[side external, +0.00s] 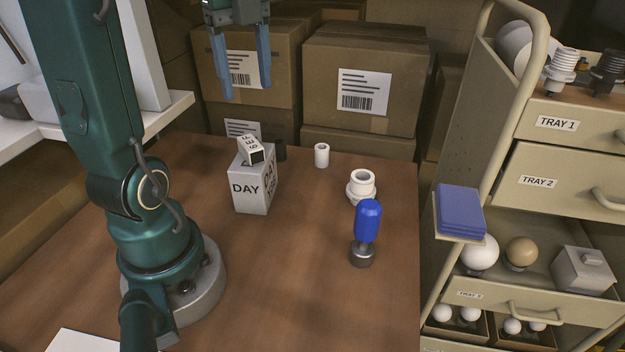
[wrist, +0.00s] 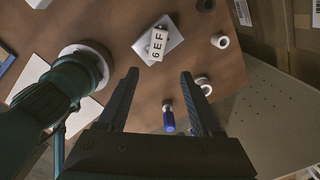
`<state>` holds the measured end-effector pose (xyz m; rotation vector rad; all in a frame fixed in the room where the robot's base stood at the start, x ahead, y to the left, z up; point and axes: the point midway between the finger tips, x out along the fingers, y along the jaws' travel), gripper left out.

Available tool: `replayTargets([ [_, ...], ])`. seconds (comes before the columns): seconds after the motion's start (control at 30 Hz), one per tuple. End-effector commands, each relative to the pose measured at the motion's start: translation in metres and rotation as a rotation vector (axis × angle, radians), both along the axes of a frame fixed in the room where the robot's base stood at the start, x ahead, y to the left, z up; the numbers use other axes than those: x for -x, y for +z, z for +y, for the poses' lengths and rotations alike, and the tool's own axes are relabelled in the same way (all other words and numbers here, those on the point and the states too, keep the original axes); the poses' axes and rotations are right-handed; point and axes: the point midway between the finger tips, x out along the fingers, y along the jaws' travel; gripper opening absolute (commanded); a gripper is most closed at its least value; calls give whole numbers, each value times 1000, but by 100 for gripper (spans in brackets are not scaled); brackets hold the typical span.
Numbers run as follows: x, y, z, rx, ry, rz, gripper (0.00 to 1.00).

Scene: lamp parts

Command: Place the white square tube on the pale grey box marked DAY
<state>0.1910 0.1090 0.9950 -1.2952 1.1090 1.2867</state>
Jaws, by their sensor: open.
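The white square tube (side external: 249,143), with dark letters on its side and a dark opening at one end, lies tilted on top of the pale grey box marked DAY (side external: 251,190). In the wrist view the tube (wrist: 156,44) lies askew across the box's top (wrist: 173,36), its letters facing up. My gripper (side external: 246,93) is open and empty, well above the box and tube, with its fingers pointing down. In the wrist view its two fingers (wrist: 159,73) are spread apart with nothing between them.
A small white cylinder (side external: 321,156), a white ring-shaped fitting (side external: 362,186) and a blue-handled tool (side external: 367,225) stand right of the box. A dark cylinder (side external: 280,150) is behind it. Cardboard boxes (side external: 365,80) line the back; a tray cart (side external: 560,170) is at right.

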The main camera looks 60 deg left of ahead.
Motion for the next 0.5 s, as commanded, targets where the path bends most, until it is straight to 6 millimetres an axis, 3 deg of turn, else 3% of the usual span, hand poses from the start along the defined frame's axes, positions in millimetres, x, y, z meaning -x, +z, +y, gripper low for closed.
replayTargets([
  [0.27, -1, -16, -63, -10, 479, -175, 66],
  [0.5, 12, -38, -111, 126, 928, -333, 66],
])
